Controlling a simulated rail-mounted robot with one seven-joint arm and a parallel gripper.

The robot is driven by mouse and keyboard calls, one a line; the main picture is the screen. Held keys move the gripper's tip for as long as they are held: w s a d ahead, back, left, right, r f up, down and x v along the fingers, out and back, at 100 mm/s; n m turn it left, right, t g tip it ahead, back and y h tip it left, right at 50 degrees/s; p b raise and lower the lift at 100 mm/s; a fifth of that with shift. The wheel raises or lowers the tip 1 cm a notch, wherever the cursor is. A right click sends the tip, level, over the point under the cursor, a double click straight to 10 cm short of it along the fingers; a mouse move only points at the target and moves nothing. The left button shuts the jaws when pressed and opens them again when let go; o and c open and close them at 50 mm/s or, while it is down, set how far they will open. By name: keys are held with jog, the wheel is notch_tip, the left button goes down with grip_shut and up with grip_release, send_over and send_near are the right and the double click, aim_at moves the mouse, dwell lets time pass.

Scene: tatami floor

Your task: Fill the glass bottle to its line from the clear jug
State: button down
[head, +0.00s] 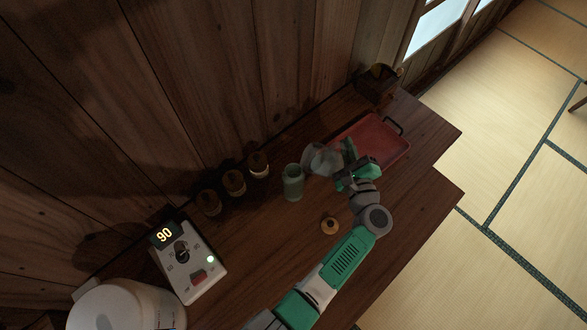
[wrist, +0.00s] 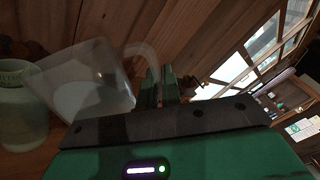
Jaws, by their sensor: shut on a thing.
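The glass bottle (head: 293,185) stands upright on the wooden counter, pale green, its mouth facing up. In the wrist view the bottle (wrist: 22,115) is at the left edge, partly cut off. The clear jug (head: 321,160) is just right of the bottle, held up and tilted toward it. In the wrist view the jug (wrist: 88,78) leans left, its rim near the bottle's top, with a pale area low inside. My gripper (wrist: 160,88) is shut on the jug's handle; it also shows in the head view (head: 348,168). I cannot make out the line, the bottle's level or a stream.
A red tray (head: 388,152) lies behind my gripper. Several small jars (head: 234,184) stand left of the bottle along the wall. A small round tan thing (head: 330,226) lies in front. A device reading 90 (head: 190,275) and a white container (head: 125,308) are at lower left.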

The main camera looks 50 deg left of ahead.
aim_at(335, 145)
jog(key=shift+s+a+r+n+p, duration=0.15)
jog(key=shift+s+r+n+p, duration=0.15)
jog(key=shift+r+n+p, duration=0.25)
jog(key=shift+s+a+r+n+p, duration=0.15)
jog(key=shift+s+r+n+p, duration=0.1)
jog(key=shift+r+n+p, duration=0.25)
jog(key=shift+s+a+r+n+p, duration=0.15)
jog(key=shift+s+r+n+p, duration=0.2)
jog(key=shift+r+n, duration=0.25)
dwell(1.0)
jog(key=shift+s+a+r+n+p, duration=0.2)
jog(key=shift+s+r+n+p, duration=0.25)
jog(key=shift+n, duration=0.1)
jog(key=shift+s+a+r+n+p, duration=0.2)
jog(key=shift+s+r+n+p, duration=0.2)
jog(key=shift+r+n, duration=0.1)
dwell(3.3)
